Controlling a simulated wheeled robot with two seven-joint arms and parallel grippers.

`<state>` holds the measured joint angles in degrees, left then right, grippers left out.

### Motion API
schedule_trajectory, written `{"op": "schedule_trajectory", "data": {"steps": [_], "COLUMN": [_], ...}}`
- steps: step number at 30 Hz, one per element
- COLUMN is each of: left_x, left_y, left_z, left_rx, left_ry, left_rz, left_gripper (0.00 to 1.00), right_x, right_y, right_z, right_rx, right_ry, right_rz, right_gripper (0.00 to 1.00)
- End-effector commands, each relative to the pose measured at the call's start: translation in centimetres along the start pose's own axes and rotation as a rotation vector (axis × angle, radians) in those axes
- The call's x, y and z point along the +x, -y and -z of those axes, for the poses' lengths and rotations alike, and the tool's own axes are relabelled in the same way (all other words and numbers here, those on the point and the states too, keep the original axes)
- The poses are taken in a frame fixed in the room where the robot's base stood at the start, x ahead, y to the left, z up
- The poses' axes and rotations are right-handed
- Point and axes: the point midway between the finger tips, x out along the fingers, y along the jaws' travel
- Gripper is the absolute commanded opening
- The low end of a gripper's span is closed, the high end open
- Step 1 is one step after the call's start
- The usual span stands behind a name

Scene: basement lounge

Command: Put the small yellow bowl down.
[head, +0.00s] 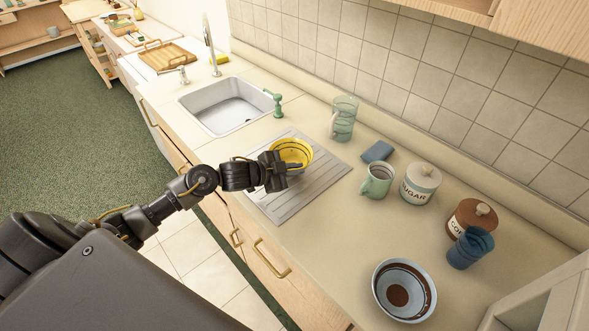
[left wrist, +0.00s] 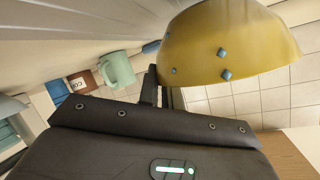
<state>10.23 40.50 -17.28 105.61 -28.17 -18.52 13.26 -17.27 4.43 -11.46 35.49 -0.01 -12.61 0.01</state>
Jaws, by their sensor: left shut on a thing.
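The small yellow bowl (head: 291,151) is upright at my left gripper (head: 284,166), over the ribbed grey drainboard (head: 312,185) beside the sink. My left gripper is shut on the bowl at its near side. In the left wrist view the bowl (left wrist: 228,45) fills the upper right, with small blue dots on its outer wall; the gripper's dark finger (left wrist: 150,85) reaches its edge. I cannot tell whether the bowl's base touches the drainboard. My right gripper is not in view.
The sink (head: 228,107) with a green soap dispenser (head: 274,103) lies beyond the drainboard. A glass pitcher (head: 343,119), blue sponge (head: 378,151), green mug (head: 377,181), sugar jar (head: 419,185), brown jar (head: 472,217), blue cup (head: 470,249) and blue-and-brown bowl (head: 404,290) stand right. The drainboard's near part is clear.

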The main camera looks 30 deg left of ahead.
Motion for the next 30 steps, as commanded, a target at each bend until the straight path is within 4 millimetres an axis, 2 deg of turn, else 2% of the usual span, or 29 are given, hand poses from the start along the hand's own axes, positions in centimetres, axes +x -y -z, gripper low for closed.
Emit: {"op": "schedule_trajectory", "data": {"steps": [3,16,17,21,30], "left_x": [0.3,0.7,0.6,0.6,0.5], "left_y": [-0.3,-0.7,-0.8,-0.7,-0.7], "left_z": [-0.7,-1.3,-1.3,-1.3,-1.1], "left_rx": [-0.001,0.001,0.0,0.0,0.001], "left_ry": [-0.002,-0.003,-0.002,-0.001,-0.002], "left_rz": [0.003,0.004,0.003,0.002,0.002], "left_gripper": [0.0,0.0,0.09,0.27,0.29], "right_x": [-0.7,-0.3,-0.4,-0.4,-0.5], "right_y": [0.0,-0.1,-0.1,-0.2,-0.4], "right_z": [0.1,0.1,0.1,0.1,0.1], "right_rx": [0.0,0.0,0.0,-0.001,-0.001], "right_ry": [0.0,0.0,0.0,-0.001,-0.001], "right_rz": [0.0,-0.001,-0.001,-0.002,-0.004], "right_gripper": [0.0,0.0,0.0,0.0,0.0]}}
